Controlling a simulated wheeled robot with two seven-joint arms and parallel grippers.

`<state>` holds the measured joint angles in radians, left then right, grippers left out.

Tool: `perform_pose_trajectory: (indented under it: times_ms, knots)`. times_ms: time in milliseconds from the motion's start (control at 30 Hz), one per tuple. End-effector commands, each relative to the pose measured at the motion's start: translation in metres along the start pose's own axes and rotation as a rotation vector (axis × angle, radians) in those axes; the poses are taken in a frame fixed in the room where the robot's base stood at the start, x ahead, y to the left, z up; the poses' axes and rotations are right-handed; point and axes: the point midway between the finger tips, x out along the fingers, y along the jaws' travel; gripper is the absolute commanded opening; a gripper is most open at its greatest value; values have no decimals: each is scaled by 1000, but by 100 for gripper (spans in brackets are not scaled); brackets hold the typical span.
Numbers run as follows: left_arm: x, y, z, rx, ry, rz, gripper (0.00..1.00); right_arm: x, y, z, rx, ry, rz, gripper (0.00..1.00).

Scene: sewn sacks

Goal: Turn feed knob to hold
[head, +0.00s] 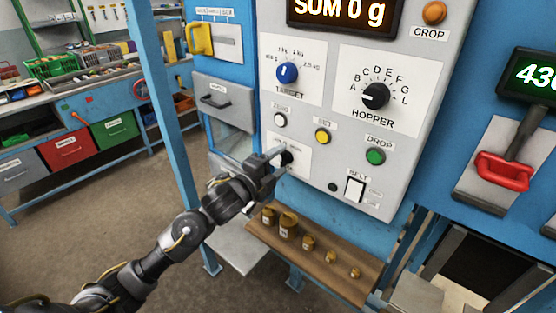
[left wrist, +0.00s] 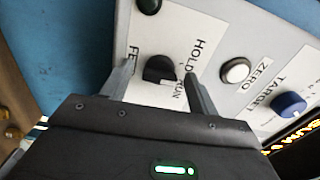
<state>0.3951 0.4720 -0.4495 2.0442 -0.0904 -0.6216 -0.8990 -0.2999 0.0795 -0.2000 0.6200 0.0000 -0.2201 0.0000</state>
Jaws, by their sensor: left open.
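The feed knob (left wrist: 159,69) is a small black knob on a white label plate, with HOLD and RUN printed beside it in the left wrist view. In the head view the knob (head: 287,157) is partly hidden by my left gripper (head: 278,160) at the lower left of the grey panel. In the left wrist view my left gripper (left wrist: 157,88) is open, with one finger on each side of the knob. I cannot tell whether the fingers touch it. The knob's exact pointer direction is unclear. My right gripper is not in view.
Close by are the white ZERO button (head: 280,119), yellow SET button (head: 322,136), green DROP button (head: 375,156), blue TARGET knob (head: 287,73) and black HOPPER knob (head: 376,95). A wooden shelf (head: 327,263) with several brass weights is below. A red handle (head: 503,171) is at right.

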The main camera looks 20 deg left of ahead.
Motion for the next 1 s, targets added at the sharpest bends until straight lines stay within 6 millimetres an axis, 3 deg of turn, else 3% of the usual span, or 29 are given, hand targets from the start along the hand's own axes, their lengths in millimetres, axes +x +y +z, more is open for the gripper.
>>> perform_pose_trajectory:
  times_ms: [233,600,767,1000]
  knots:
    - [1,0,0,0,0,-1,60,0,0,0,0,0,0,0]
    - [1,0,0,0,0,0,15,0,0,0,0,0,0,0]
    - [1,-3,0,-89,0,0,15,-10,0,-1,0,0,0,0]
    - [1,-3,-1,-418,-1,2,15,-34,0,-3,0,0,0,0]
